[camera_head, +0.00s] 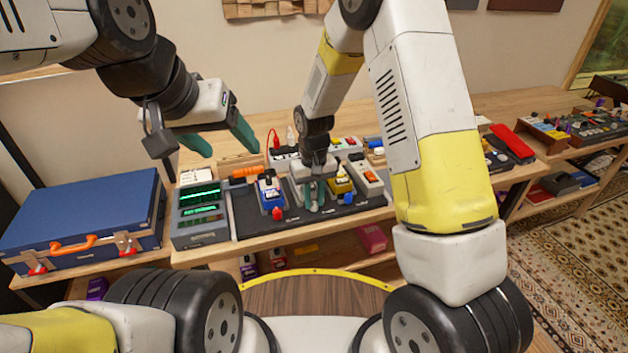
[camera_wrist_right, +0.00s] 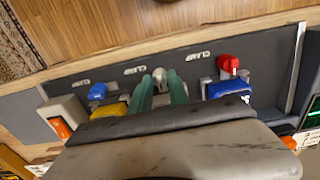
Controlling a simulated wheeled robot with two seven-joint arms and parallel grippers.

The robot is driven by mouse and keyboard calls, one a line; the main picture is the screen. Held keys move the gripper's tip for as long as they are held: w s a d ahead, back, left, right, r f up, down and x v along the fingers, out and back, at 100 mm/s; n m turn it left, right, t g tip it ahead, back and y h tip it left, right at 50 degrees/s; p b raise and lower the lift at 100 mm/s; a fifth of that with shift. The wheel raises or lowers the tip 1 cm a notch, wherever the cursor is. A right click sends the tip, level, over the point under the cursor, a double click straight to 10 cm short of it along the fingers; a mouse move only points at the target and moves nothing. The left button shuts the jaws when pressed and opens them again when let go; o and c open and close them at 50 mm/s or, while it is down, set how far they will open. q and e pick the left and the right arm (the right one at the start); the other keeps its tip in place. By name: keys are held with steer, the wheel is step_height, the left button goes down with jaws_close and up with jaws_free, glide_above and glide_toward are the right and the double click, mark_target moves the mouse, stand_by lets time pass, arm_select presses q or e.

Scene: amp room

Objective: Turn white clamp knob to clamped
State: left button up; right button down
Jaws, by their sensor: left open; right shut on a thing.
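The white clamp knob (camera_wrist_right: 160,76) shows as a pale grey-white knob at the front of the middle unit on the dark board (camera_wrist_right: 70,75). My right gripper (camera_wrist_right: 161,90) has its green fingers on both sides of this knob and is shut on it. In the head view my right gripper (camera_head: 313,194) reaches straight down onto the middle unit, and its fingers mostly hide the knob. Whether the knob sits at clamped cannot be told. My left gripper (camera_head: 218,138) is open and empty in the air, above and left of the board.
A blue unit with a red knob (camera_head: 277,213) and a yellow unit with a blue knob (camera_head: 348,198) flank the middle unit closely. A device with green displays (camera_head: 200,212) and a blue case (camera_head: 85,225) stand left. A red item (camera_head: 512,141) lies right.

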steer(key=shift+w+r, duration=0.1)
stand_by(0.3)
steer(key=c, duration=1.5)
jaws_free()
steer(key=shift+r, duration=3.85)
steer(key=shift+r, duration=0.15)
step_height(320, 180, up, 7)
steer(key=t+y, duration=0.1)
glide_above(314, 201)
steer(key=s+d, duration=0.2)
steer(key=d, duration=0.1)
steer(key=s+d+r+m+t+y, duration=0.1)
steer(key=s+d+r+m+t, duration=0.15)
steer(key=s+d+r, duration=0.7)
steer(key=s+r+t, duration=0.1)
steer(key=s+r, duration=0.1)
steer(key=s, duration=0.1)
steer(key=s+d+r, duration=0.1)
steer(key=s, duration=0.2)
steer(key=s+d+r+t, duration=0.1)
steer(key=s+r, duration=0.1)
steer(key=shift+s+r+m+t, duration=0.25)
steer(key=shift+s+r+t, duration=0.05)
steer(key=shift+s+t, duration=0.1)
